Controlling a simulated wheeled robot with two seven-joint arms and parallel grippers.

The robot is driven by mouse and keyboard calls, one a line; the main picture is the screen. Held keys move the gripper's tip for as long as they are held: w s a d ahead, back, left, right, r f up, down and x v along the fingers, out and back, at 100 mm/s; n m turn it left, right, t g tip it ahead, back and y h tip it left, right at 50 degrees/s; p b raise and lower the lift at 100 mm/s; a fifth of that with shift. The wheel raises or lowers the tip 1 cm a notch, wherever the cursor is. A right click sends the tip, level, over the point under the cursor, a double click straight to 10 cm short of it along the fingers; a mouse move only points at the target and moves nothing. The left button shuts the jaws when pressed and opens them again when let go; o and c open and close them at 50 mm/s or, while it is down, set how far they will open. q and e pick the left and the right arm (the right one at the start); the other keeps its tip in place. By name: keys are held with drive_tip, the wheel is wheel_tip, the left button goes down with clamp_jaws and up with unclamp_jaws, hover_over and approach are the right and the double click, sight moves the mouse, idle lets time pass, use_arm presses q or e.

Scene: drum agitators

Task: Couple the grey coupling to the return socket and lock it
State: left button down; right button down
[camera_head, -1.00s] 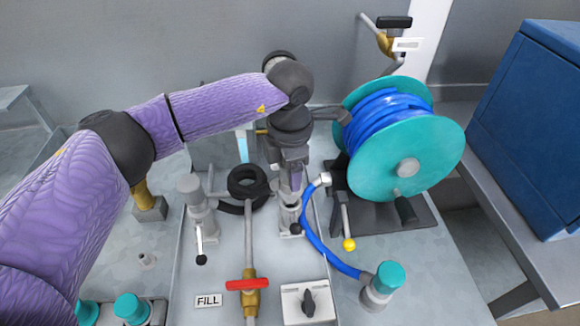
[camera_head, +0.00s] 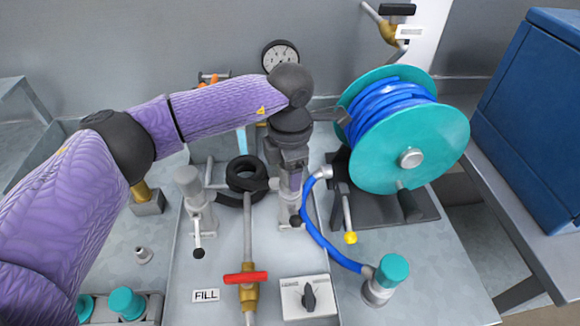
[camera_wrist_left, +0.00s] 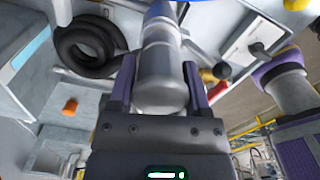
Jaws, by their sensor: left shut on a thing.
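My left gripper (camera_head: 290,188) reaches down over the right-hand upright fitting (camera_head: 285,222) on the grey plate. In the left wrist view its fingers (camera_wrist_left: 162,85) are shut on a grey cylindrical body, the grey coupling (camera_wrist_left: 160,78). The coupling lines up with a paler cylinder (camera_wrist_left: 160,28) beyond it. The fitting under my gripper appears to be the return socket, but no label for it shows. Its lever has a black knob (camera_head: 295,221). The arm hides the joint, so I cannot tell whether coupling and socket are fully seated. My right gripper is out of view.
A second fitting (camera_head: 190,185) with a black-knobbed lever stands left, near the FILL label (camera_head: 206,295). A black hose coil (camera_head: 246,172), red-handled valve (camera_head: 246,278) and teal hose reel (camera_head: 407,145) surround the gripper. A blue hose (camera_head: 325,243) runs close on the right.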

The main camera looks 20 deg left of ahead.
use_arm(q)
drive_tip(key=shift+f, duration=0.35)
idle(0.4)
unclamp_jaws()
drive_tip(key=shift+r, duration=0.15)
drive_tip(key=shift+c, duration=0.2)
wheel_tip(320, 180, up, 10)
drive_tip(key=p, duration=0.7)
